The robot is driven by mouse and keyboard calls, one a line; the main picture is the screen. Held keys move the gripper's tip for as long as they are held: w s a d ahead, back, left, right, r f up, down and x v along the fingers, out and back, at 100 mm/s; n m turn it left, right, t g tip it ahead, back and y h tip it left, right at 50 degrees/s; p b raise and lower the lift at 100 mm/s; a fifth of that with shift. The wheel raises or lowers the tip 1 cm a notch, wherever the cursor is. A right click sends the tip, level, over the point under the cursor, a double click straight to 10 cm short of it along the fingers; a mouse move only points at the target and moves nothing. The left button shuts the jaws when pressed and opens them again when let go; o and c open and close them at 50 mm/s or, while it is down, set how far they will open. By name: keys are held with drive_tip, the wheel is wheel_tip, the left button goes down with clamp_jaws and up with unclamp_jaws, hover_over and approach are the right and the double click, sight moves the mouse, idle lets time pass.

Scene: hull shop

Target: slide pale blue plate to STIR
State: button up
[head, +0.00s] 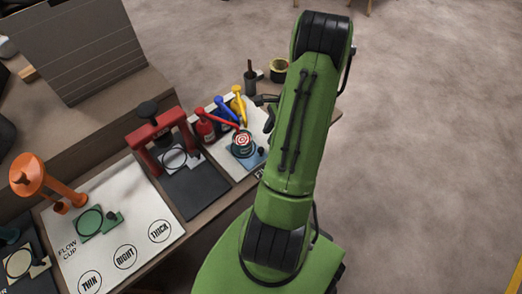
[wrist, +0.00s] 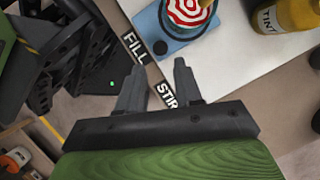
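The pale blue plate (head: 262,157) lies flat on a white board at the bench's right end. A tin with a red-and-white ringed top (head: 243,141) stands on it. In the wrist view the plate (wrist: 168,50) is near the upper middle, beside the FILL label (wrist: 134,46), and the tin (wrist: 188,14) is cut by the top edge. The STIR label (wrist: 167,94) is on the same dark edge strip, partly behind a finger. My gripper (wrist: 160,72) is open and empty, its fingertips just short of the plate and over the strip. In the head view my arm hides it.
Red, blue and yellow bottles (head: 222,110) stand behind the plate. A yellow TINT bottle (wrist: 282,14) is at the wrist view's upper right. A red press (head: 160,145) and the flow cup board (head: 120,225) are to the left. Bare board lies right of the plate (wrist: 235,60).

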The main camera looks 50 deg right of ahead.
sight(261, 149)
drive_tip(key=b+x, duration=0.2)
drive_tip(key=x, duration=0.5)
drive_tip(key=shift+w+a+f, duration=0.1)
drive_tip(key=shift+f, duration=0.15)
drive_tip(key=shift+c, duration=0.2)
clamp_jaws()
